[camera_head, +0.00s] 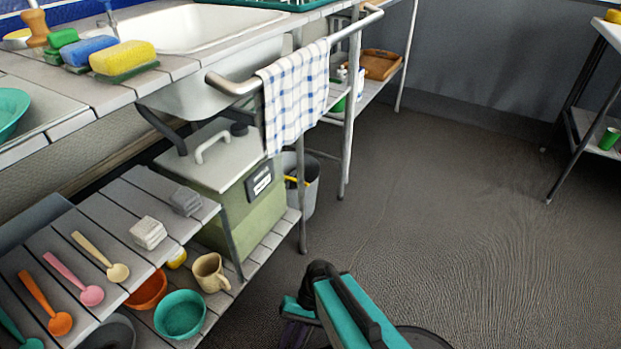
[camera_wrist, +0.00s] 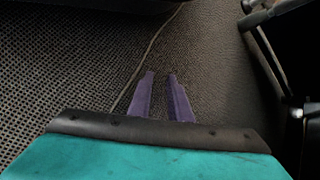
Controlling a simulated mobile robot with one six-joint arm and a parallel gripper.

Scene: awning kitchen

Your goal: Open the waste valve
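A green waste tank (camera_head: 245,215) with a pale grey lid and handle (camera_head: 212,148) stands under the sink in the head view. A black hose (camera_head: 162,130) runs down to its lid, and a dark round cap (camera_head: 239,129) sits at the lid's back edge. A dark label is on its front. I cannot tell which part is the waste valve. My gripper, with purple fingers, is low over the floor at the bottom of the head view, right of the tank and apart from it. In the wrist view its fingers (camera_wrist: 160,78) are parted with nothing between them.
A checked towel (camera_head: 292,98) hangs from the counter rail (camera_head: 345,32). The dark floor (camera_head: 440,200) to the right is clear.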

